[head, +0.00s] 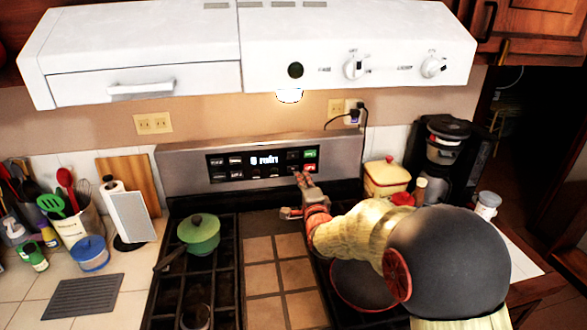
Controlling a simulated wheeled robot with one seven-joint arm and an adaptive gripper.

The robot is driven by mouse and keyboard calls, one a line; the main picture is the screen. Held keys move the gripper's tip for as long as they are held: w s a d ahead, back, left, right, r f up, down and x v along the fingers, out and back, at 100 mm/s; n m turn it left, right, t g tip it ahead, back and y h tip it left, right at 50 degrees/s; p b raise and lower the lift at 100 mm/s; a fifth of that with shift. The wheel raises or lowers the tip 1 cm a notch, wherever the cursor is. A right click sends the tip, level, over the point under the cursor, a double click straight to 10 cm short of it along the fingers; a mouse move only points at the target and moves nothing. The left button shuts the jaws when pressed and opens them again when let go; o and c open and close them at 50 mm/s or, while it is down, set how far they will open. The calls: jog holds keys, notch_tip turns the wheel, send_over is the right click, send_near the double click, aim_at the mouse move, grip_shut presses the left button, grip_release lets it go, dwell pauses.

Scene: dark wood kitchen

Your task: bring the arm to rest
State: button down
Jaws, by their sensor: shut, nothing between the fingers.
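My arm (360,230) reaches in from the lower right over the stove. My gripper (297,192) is at its far end, in front of the stove's control panel (262,162). The gripper is shut and empty, small in the picture. It appears above the back of the stovetop; whether it touches the panel I cannot tell. The arm hides part of the right burners.
A green lidded pot (199,235) stands on the left burners. A dark pan (362,287) sits under my arm. A white range hood (250,50) hangs above. A coffee maker (442,155) stands at right, a utensil crock (80,227) at left.

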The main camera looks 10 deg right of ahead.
jog(key=s+f+n+g, duration=0.2)
jog(key=s+f+n, duration=0.1)
jog(key=f, duration=0.2)
jog(key=s+f+n+g, duration=0.3)
jog(key=s+f, duration=0.1)
jog(key=f, duration=0.1)
jog(key=s+f+n+g, duration=0.3)
jog(key=s+f, duration=0.1)
jog(key=f, duration=0.1)
jog(key=shift+s+a+f, duration=0.15)
jog(key=shift+s+f, duration=0.1)
jog(key=s+n+g, duration=0.1)
jog(key=s, duration=0.2)
jog(key=s+n+g, duration=0.1)
jog(key=s, duration=0.2)
jog(key=s+n+g, duration=0.1)
jog(key=s, duration=0.2)
jog(key=shift+s+r+n, duration=0.15)
jog(key=shift+r+n, duration=0.15)
jog(key=s+r+n, duration=0.1)
jog(key=s+r, duration=0.3)
jog(key=s, duration=0.5)
jog(key=s+d+r+n+g, duration=0.1)
jog(key=s+r+n, duration=0.1)
jog(key=s+r, duration=0.3)
jog(key=s+r+n, duration=0.2)
jog(key=s+r, duration=0.3)
jog(key=s, duration=0.7)
jog(key=shift+s+d, duration=0.3)
